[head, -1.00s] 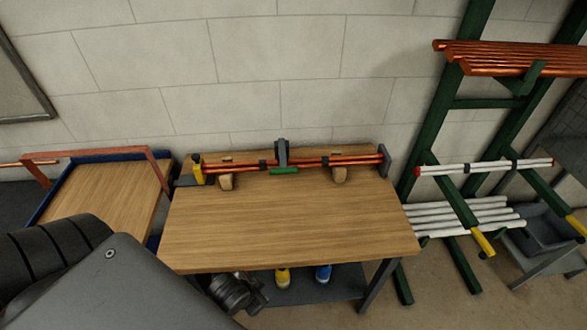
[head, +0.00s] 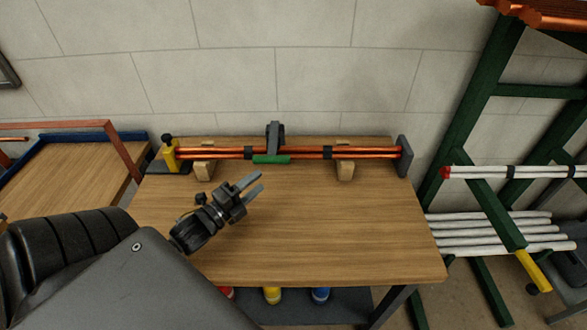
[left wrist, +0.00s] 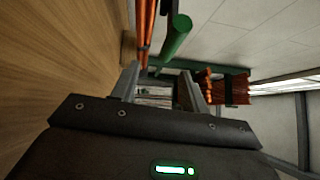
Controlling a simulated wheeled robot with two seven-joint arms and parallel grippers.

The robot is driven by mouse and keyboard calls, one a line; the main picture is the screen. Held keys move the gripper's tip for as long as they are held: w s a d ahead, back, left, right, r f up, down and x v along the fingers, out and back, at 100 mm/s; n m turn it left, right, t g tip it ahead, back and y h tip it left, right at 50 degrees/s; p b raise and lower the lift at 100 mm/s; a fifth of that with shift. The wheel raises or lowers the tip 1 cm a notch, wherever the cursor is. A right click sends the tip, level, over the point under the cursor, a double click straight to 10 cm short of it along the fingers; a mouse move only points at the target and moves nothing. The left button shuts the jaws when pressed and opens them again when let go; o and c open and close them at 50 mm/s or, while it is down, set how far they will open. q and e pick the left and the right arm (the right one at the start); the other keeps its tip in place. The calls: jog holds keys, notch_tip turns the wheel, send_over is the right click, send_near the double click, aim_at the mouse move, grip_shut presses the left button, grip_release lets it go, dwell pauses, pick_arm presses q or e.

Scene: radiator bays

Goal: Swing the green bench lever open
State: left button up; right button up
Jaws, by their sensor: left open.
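The green bench lever (head: 271,159) is a short green bar at the front of a dark clamp (head: 274,138) at the back of the wooden bench (head: 300,220). Copper pipes (head: 225,153) run left to right through the clamp. My left gripper (head: 253,184) is open and empty above the bench, in front of and slightly left of the lever, apart from it. In the left wrist view the green lever (left wrist: 177,35) shows above the open fingers (left wrist: 158,85), beside the copper pipes (left wrist: 147,25). My right gripper is in neither view.
A yellow block (head: 170,157) stands at the pipes' left end and a grey end plate (head: 404,156) at the right. Wooden blocks (head: 345,170) support the pipes. A green rack (head: 463,130) with white and copper pipes stands to the right. The bench front is clear.

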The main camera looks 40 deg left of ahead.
aim_at(279, 163)
pick_arm(q)
jog(key=shift+w+r+m+h, duration=0.1)
jog(key=shift+m+h, duration=0.2)
jog(key=shift+m, duration=0.2)
jog(key=shift+r+t, duration=0.25)
jog(key=shift+t, duration=0.05)
jog(key=w+b, duration=0.1)
jog(key=w, duration=0.2)
jog(key=w+d+r+b, duration=0.1)
jog(key=w, duration=0.4)
jog(key=shift+w+d+r+b, duration=0.15)
jog(key=shift+w+b, duration=0.25)
jog(key=shift+w, duration=0.8)
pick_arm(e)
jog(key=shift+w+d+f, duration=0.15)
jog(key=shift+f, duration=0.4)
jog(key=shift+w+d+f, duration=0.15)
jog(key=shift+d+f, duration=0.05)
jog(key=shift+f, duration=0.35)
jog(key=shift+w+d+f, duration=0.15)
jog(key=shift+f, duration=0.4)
